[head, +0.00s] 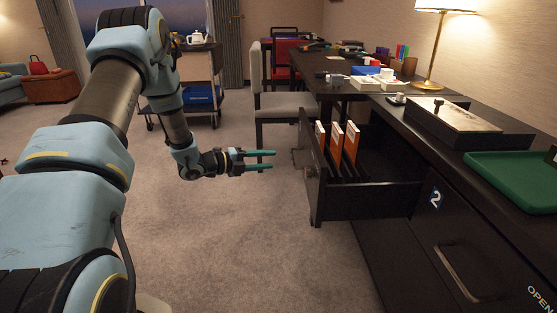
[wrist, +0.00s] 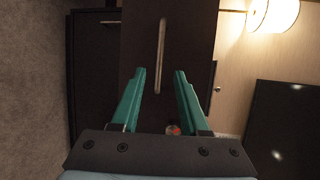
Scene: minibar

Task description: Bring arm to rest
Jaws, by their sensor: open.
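My gripper (head: 262,160) is at the end of my arm, which reaches in from the left in the head view. Its two green fingers are apart with nothing between them. It hangs in the air over the carpet, to the left of an open drawer (head: 375,201) and apart from it. In the wrist view my gripper (wrist: 160,75) also shows open, pointing toward a dark drawer front with a long pale handle (wrist: 161,55).
The open drawer juts out from the dark cabinet and holds several orange-and-white upright items (head: 335,146). A green tray (head: 515,178) and a dark box (head: 455,122) sit on the counter. A grey chair (head: 286,103) and a trolley (head: 187,85) stand behind. The carpet (head: 240,240) is clear.

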